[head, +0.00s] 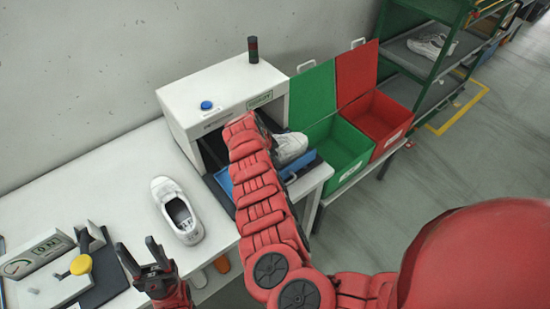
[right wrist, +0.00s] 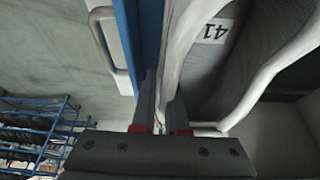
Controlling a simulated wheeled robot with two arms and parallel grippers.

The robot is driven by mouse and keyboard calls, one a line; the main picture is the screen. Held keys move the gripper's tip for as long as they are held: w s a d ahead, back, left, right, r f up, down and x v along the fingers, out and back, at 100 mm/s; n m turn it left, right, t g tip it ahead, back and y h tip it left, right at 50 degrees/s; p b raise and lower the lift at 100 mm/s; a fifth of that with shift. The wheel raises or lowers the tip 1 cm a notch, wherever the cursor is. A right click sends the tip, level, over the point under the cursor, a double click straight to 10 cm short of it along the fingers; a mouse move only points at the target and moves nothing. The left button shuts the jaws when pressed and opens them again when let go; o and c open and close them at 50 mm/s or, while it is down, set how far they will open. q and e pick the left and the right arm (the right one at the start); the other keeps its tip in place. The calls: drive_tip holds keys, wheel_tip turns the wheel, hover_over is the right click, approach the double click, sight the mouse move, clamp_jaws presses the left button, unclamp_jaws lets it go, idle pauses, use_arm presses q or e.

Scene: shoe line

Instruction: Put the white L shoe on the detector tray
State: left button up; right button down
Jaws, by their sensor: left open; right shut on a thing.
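One white shoe (head: 292,148) is at the mouth of the detector, over the blue detector tray (head: 301,167). My right arm hides part of both. In the right wrist view, my right gripper (right wrist: 166,112) is shut on the edge of this white shoe (right wrist: 245,85), whose insole has a label reading 41. The tray's blue wall (right wrist: 149,35) is close beside the fingers. I cannot tell whether the shoe rests on the tray floor. A second white shoe (head: 178,210) lies on the table. My left gripper (head: 145,262) is open and empty, to the lower left of the second shoe.
The white detector (head: 190,105) stands against the wall. Green (head: 338,148) and red (head: 384,122) open bins are to its right. A device with a yellow knob (head: 81,265) is at the left. A green rack (head: 428,75) holds white shoes.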

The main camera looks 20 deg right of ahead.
drive_tip(key=shift+f, duration=0.15)
drive_tip(key=c, duration=1.2)
unclamp_jaws()
drive_tip(key=shift+r, duration=0.25)
drive_tip(key=shift+a+r+b, duration=0.25)
drive_tip(key=shift+b, duration=0.1)
drive_tip(key=b+v, duration=0.4)
drive_tip(key=v, duration=0.5)
drive_tip(key=shift+r+b, duration=0.3)
drive_tip(key=shift+b, duration=0.1)
drive_tip(key=shift+v, duration=0.9)
